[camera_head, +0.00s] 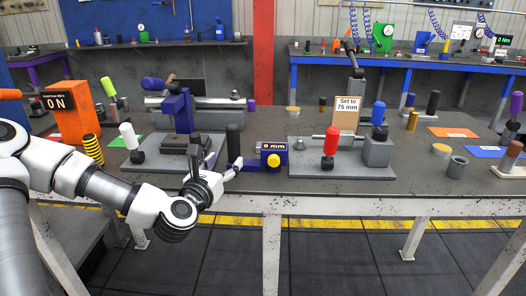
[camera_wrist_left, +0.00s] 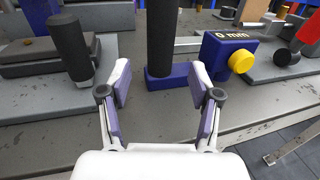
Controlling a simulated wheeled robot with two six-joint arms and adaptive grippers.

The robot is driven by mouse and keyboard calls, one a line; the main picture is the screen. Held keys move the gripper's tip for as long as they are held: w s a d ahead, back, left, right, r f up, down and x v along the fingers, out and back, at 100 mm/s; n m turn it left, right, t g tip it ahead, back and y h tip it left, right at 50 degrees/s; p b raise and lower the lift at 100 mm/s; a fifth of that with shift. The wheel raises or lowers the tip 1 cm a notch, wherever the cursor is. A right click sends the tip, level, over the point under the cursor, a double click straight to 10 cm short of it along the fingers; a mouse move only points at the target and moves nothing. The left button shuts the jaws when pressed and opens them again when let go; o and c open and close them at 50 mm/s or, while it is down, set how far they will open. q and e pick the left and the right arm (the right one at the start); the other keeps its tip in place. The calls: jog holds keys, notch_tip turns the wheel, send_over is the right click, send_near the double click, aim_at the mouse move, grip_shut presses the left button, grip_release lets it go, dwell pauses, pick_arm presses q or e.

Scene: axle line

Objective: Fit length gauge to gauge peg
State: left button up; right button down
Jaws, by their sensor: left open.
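The length gauge appears to be the blue device with a "0 mm" display (camera_head: 273,147) near the table's front edge. In the left wrist view its blue display box (camera_wrist_left: 217,58) carries a yellow knob (camera_wrist_left: 241,61), and an upright black handle (camera_wrist_left: 160,40) stands on its blue foot (camera_wrist_left: 172,78). My left gripper (camera_head: 233,168) is open and empty, close in front of the handle. In the left wrist view its fingertips (camera_wrist_left: 160,82) are apart, with the handle ahead between them. I cannot tell which piece is the gauge peg. My right gripper is not in view.
A grey fixture with a red-handled clamp (camera_head: 331,142) stands right of the gauge, behind it a "Set to 75 mm" sign (camera_head: 347,106). A grey fixture with a white-handled clamp (camera_head: 129,136) stands left.

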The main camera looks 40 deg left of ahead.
aim_at(231, 152)
pick_arm(q)
jog(key=shift+w+a+r, duration=0.1)
jog(key=shift+w+r, duration=0.25)
jog(key=shift+w, duration=0.15)
jog(key=x, duration=0.5)
jog(key=shift+w+a, duration=0.1)
jog(key=shift+w, duration=0.25)
grip_shut()
